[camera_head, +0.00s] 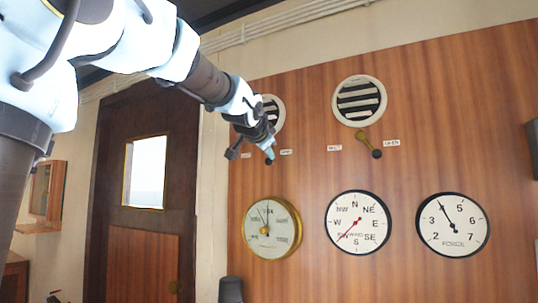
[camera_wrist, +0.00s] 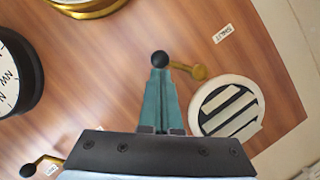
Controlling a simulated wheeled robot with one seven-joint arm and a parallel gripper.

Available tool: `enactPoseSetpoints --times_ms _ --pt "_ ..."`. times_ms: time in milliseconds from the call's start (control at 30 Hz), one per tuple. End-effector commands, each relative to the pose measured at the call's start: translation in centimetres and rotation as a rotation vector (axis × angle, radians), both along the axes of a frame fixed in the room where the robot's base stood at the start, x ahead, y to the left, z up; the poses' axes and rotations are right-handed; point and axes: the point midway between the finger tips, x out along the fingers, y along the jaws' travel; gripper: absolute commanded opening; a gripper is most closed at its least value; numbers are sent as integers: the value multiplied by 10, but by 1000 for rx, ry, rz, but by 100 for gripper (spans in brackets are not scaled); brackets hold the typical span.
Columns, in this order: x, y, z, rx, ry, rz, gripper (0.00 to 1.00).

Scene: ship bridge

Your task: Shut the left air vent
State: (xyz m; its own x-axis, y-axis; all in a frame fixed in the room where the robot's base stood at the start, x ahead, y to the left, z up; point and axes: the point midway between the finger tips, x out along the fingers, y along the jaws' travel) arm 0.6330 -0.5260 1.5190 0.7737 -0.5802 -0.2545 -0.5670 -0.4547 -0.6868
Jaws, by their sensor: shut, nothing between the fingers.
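The left air vent (camera_head: 268,108) is round and white with slats and dark gaps, partly hidden by my arm in the head view. It also shows in the wrist view (camera_wrist: 228,108), slats open. Its brass lever (camera_wrist: 190,70) ends in a black knob (camera_wrist: 159,59) and points away from the SHUT label (camera_wrist: 223,33). My gripper (camera_head: 270,156) is shut and empty. In the wrist view its teal fingertips (camera_wrist: 160,72) lie right at the knob; I cannot tell whether they touch it. In the head view my gripper hides this lever.
The right vent (camera_head: 359,101) has open slats, and its lever knob (camera_head: 377,154) is on the OPEN side. Below are a brass gauge (camera_head: 271,228), a wind dial (camera_head: 358,222) and a force dial (camera_head: 453,223). A wooden door (camera_head: 145,180) stands at left.

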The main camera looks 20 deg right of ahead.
Motion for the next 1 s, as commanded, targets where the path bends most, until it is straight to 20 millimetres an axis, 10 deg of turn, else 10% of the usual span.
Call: enactPoseSetpoints --times_ms 1000 --pt "18 14 -33 299 -373 -1 0"
